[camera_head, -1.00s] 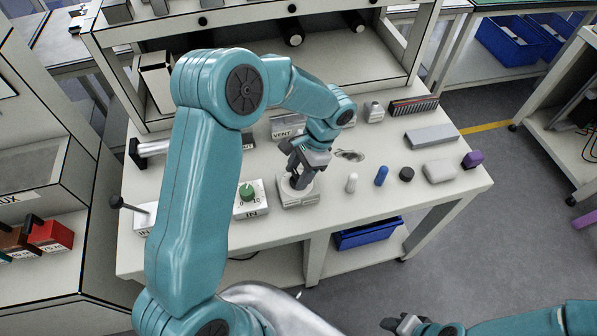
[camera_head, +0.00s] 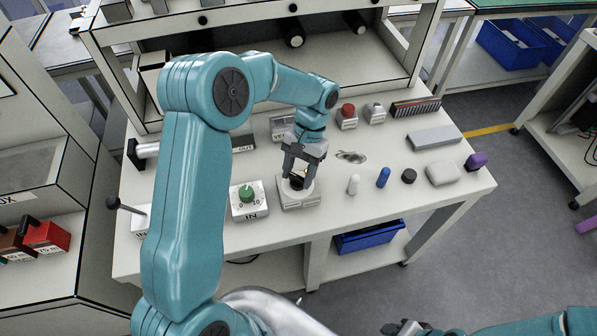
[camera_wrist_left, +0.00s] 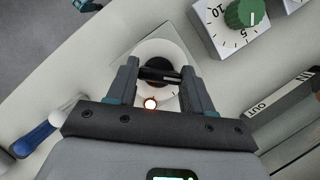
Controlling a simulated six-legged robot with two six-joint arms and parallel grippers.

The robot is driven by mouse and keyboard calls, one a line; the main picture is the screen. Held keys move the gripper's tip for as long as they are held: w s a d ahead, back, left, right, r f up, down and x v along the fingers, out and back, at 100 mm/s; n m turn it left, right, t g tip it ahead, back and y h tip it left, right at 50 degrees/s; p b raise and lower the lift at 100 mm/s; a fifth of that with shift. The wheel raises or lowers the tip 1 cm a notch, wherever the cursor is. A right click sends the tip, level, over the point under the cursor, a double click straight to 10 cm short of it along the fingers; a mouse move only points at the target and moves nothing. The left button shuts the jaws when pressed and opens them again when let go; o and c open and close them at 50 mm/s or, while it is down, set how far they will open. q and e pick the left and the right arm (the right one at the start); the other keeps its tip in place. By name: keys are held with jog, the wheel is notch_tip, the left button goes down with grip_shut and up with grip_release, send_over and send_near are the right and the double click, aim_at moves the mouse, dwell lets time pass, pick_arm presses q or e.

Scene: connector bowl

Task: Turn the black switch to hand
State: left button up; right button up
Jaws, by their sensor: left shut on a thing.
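The black switch (camera_wrist_left: 160,76) is a narrow black bar on a round white dial, on a pale box (camera_head: 300,201) near the table's front edge. My left gripper (camera_head: 297,180) comes down over it from above. In the left wrist view, my left fingers (camera_wrist_left: 160,78) stand on either side of the bar and are shut on it. The fingers and the gripper body hide part of the dial and its markings, so the switch position cannot be read. My right gripper (camera_head: 403,328) shows only partly at the bottom edge, and its jaws are unclear.
A green knob (camera_head: 247,193) on a box marked IN stands just left of the switch. A red button (camera_head: 347,116) is behind. The table's front edge is close.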

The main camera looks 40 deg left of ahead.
pick_arm(q)
jog(key=shift+f, duration=0.1)
dwell(0.3)
jog(key=o, duration=1)
jog(key=shift+w, duration=0.1)
jog(key=shift+o, duration=0.2)
jog(key=v, duration=1.6)
jog(key=shift+p, duration=0.35)
